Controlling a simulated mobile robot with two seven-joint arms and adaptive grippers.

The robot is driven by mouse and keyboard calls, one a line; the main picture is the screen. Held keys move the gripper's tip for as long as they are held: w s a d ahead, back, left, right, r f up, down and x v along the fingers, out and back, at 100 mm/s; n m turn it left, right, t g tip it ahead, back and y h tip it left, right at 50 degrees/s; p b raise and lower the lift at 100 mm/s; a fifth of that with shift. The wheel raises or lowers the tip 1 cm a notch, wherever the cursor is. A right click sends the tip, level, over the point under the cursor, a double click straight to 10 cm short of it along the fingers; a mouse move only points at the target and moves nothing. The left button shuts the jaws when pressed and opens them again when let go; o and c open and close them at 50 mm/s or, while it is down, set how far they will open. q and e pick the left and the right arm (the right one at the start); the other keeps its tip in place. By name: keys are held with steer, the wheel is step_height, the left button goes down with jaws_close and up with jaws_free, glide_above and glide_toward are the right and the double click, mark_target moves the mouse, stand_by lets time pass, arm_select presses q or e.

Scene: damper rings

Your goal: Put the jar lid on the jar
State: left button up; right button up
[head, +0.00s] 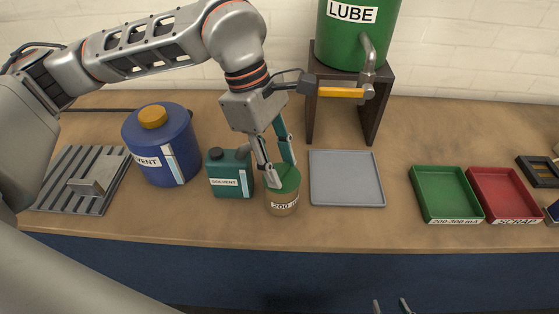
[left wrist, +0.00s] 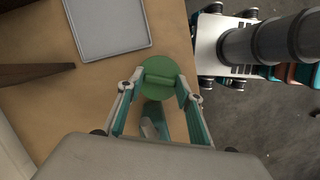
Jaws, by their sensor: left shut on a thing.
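The jar (head: 283,208) stands on the workbench in the head view, with a "200-..." label on its front. The round green jar lid (head: 288,181) is at the jar's mouth and looks level; I cannot tell whether it is fully seated. My left gripper (head: 280,178) points down from above and is shut on the lid's raised grip. In the left wrist view the lid (left wrist: 159,91) lies between the fingertips and hides the jar below it. My right gripper (head: 390,305) shows only its two fingertips, apart, at the bottom edge, away from the bench.
A teal solvent can (head: 230,174) stands close left of the jar, with a blue solvent drum (head: 161,145) beyond. A grey tray (head: 346,179) lies just right. The green lube tank (head: 355,45) stands behind; green (head: 446,193) and red (head: 502,193) bins are further right.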

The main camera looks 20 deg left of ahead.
arm_select(q)
steer(key=shift+f, duration=0.15)
steer(key=o, duration=0.9)
steer(key=v, duration=1.2)
